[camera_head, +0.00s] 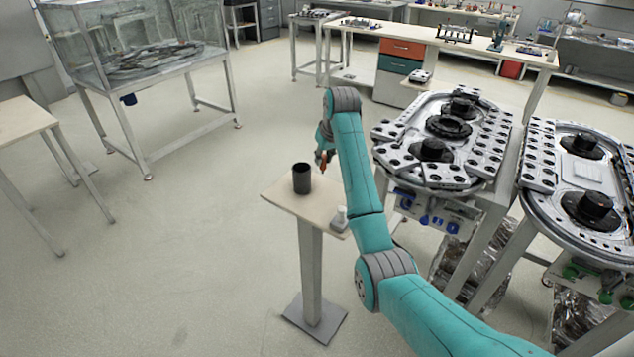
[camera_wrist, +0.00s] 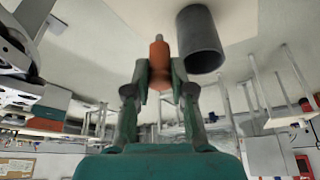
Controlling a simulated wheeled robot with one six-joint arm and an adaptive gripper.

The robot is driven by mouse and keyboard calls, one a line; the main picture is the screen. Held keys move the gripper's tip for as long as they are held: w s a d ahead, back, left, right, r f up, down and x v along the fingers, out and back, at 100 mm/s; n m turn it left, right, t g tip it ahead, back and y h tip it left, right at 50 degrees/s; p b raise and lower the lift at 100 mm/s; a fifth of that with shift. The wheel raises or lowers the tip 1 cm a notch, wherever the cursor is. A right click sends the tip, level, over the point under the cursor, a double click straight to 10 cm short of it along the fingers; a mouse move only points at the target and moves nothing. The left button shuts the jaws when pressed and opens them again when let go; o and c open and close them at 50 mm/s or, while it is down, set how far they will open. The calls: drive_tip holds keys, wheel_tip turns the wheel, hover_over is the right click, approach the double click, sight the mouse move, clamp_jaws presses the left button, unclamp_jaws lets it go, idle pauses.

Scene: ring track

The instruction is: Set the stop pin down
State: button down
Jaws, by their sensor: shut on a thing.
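The stop pin is an orange piece with a thin grey tip (camera_wrist: 158,64); in the head view a small part of it (camera_head: 323,160) shows below my gripper. My gripper (camera_wrist: 160,75) is shut on it, one finger on each side. In the head view my gripper (camera_head: 322,150) is beyond and to the right of a dark open cylinder, partly hidden by my arm. The dark cylinder (camera_head: 302,178) stands upright on a small pale pedestal table (camera_head: 280,194). In the wrist view the cylinder (camera_wrist: 200,42) is right of the pin, apart from it.
A small whitish object (camera_head: 340,216) is at the pedestal's right edge beside my arm. Two ring tracks (camera_head: 405,165) (camera_head: 535,180) with black hubs stand to the right. A glass-walled tank (camera_head: 80,45) on a frame stands back left. Open floor lies left of the pedestal.

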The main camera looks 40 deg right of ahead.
drive_tip(key=shift+f, duration=3.5)
drive_tip(key=c, duration=1)
unclamp_jaws()
drive_tip(key=shift+f, duration=0.15)
drive_tip(key=v, duration=1.2)
